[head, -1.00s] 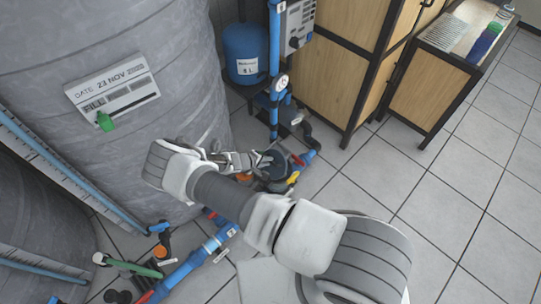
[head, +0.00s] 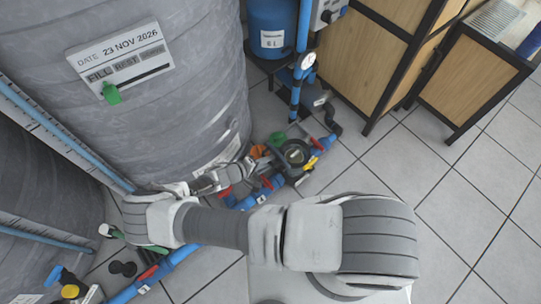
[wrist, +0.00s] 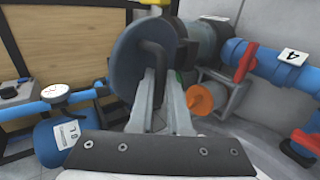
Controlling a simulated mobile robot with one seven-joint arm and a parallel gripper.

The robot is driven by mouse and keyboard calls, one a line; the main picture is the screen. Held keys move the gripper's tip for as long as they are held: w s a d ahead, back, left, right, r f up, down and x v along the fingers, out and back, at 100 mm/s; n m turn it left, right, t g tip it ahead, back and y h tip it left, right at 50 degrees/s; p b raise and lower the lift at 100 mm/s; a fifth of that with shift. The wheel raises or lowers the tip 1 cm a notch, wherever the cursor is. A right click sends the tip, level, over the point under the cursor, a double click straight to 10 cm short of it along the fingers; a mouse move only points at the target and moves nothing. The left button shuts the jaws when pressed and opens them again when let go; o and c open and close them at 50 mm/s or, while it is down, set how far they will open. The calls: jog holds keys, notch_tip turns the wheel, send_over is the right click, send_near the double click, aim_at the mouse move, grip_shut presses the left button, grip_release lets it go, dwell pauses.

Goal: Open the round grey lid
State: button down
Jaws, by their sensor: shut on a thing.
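The round grey lid (wrist: 130,62) looks blue-grey in the wrist view, a disc with a dark bar across its near side. My gripper (wrist: 162,78) is shut at this bar, its two pale fingers close to the disc; the exact contact is partly hidden. In the head view, my gripper (head: 248,163) is low beside the big grey tank, just left of a round dark fitting (head: 295,153) on the blue pipe. The lid is hard to make out there.
The big grey tank (head: 150,120) stands close on the left. A blue pipe with red valve handles (head: 267,183) runs along the floor. An orange part (head: 258,152) sits close to my gripper. A wooden cabinet (head: 365,55) stands behind; the floor at right is clear.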

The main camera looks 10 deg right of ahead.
jog(key=shift+s+a+f+t+h+b, duration=0.5)
jog(key=shift+a+f+h+b, duration=0.1)
jog(key=shift+a+f+h, duration=0.15)
jog(key=c, duration=0.9)
grip_release()
jog(key=shift+a, duration=0.1)
jog(key=shift+o, duration=0.2)
jog(key=shift+d+r, duration=0.15)
jog(key=shift+d, duration=0.2)
jog(key=p+v, duration=0.4)
jog(key=v, duration=1.3)
jog(key=shift+a, duration=0.25)
